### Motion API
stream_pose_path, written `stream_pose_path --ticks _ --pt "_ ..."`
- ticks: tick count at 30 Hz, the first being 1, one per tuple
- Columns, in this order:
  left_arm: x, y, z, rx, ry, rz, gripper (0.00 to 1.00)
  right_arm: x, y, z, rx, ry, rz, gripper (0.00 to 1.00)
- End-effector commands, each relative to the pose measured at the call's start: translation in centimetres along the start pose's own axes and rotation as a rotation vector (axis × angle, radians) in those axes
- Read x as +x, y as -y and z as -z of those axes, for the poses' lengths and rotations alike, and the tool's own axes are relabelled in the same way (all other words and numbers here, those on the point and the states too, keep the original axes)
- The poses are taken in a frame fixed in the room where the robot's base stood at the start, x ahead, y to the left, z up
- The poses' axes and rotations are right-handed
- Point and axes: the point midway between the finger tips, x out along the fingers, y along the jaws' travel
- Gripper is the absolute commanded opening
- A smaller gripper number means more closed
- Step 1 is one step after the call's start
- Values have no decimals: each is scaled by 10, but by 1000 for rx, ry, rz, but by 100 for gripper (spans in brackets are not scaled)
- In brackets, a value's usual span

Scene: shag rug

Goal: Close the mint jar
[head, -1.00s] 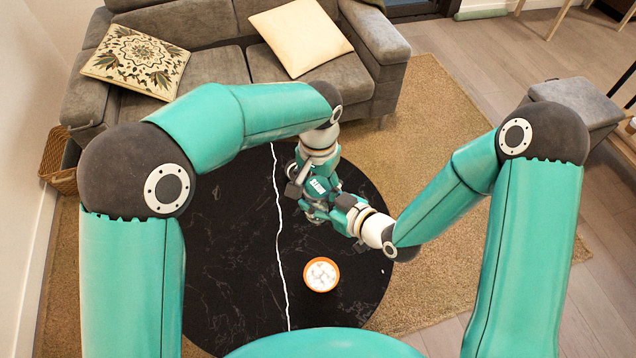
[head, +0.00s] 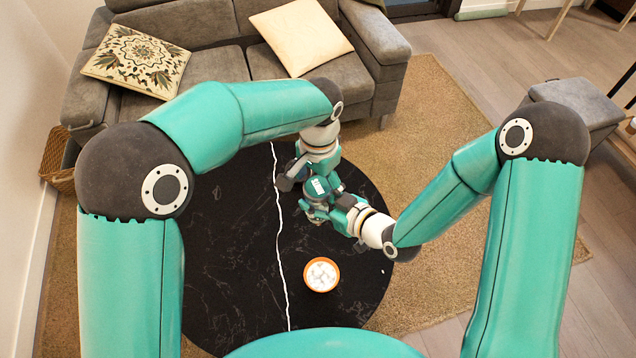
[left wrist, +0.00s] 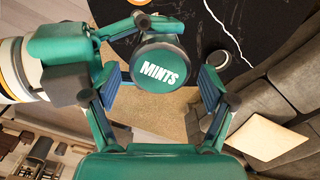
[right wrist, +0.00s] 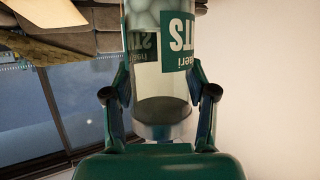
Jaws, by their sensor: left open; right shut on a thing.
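The mint jar (right wrist: 160,85) is clear, with a teal label and pale round mints inside. My right gripper (right wrist: 160,92) is shut on its sides in the right wrist view. The dark-rimmed teal lid (left wrist: 164,68), marked MINTS, faces the left wrist camera. My left gripper (left wrist: 160,88) is open, its blue pads on either side of the lid with gaps showing. In the head view the lid (head: 318,186) is over the table, between my left gripper (head: 308,190) and right gripper (head: 346,212). The seam between lid and jar is hidden.
A round black table (head: 235,260) with a white vein lies below. An orange-rimmed bowl (head: 321,275) with white contents stands on it, nearer me than the grippers. A grey sofa (head: 215,65) is behind. The table's left side is clear.

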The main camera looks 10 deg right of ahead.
Motion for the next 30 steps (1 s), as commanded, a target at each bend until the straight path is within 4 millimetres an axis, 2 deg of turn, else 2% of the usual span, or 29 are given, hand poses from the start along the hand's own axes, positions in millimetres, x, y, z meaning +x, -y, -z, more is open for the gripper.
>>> stream_pose_path --ticks 12,16,21,30 --pt "-77 -1 1 1 -7 1 94 0 0 1 -1 -2 -1 0" --pt "-97 -1 1 0 -6 1 94 0 0 1 -1 -2 -1 0" --pt "-110 -1 0 0 -3 1 94 0 0 1 -1 -3 -1 0" --pt "-112 -1 0 0 -2 1 94 0 0 1 -1 -3 -1 0"
